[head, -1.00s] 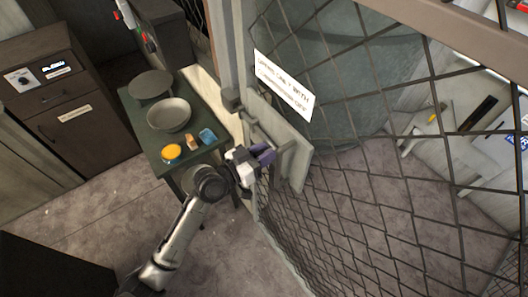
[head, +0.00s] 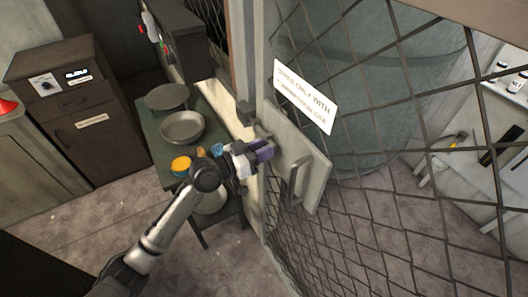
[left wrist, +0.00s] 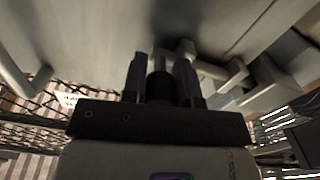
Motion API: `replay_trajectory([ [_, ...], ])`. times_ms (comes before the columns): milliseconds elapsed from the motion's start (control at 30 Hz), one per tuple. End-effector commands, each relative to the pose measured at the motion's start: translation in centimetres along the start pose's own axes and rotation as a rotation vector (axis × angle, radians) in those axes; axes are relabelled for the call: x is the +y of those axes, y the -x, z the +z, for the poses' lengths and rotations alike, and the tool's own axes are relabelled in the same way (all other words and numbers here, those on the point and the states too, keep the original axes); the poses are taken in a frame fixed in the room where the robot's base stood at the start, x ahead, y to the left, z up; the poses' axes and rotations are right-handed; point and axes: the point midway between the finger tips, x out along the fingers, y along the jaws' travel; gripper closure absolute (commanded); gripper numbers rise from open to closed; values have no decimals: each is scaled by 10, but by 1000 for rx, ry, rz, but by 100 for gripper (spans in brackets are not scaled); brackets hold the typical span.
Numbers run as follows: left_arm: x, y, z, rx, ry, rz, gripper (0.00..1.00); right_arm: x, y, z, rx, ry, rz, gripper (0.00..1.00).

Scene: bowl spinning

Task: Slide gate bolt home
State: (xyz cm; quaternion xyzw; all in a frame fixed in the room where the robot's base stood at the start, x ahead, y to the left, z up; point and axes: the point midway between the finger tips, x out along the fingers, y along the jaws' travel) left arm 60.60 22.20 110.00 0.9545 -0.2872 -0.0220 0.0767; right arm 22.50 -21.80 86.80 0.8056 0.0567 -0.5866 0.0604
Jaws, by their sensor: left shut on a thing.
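My left gripper (head: 264,150), with purple fingers, is at the pale plate (head: 313,165) on the mesh gate. In the left wrist view its two fingers (left wrist: 161,78) are shut on a dark round bolt knob (left wrist: 160,86). A grey metal bolt part (left wrist: 186,50) shows just beyond the fingers. To its right is a bracket-like catch (left wrist: 268,82). How far the bolt reaches into the catch cannot be told. My right gripper is in neither view.
A gate handle (head: 296,182) stands out from the plate right of my gripper. A white sign (head: 304,97) hangs on the mesh. A green table (head: 155,140) with a grey bowl (head: 182,128) and small items stands left, close to my arm. Floor in front is clear.

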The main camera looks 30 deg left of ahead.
Motion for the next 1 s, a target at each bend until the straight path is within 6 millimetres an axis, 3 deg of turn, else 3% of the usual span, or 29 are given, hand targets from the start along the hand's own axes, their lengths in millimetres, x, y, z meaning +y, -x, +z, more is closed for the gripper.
replay_trajectory([
  [267, -3, 1, 1, -3, 0, -6, 48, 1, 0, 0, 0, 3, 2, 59],
  [567, -2, 3, 1, -2, 0, -5, 47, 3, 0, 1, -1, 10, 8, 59],
  [767, -2, 27, 2, -4, -2, -5, 47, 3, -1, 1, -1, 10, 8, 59],
  [1000, -2, 77, 3, -6, -2, -7, 47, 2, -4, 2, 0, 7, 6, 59],
])
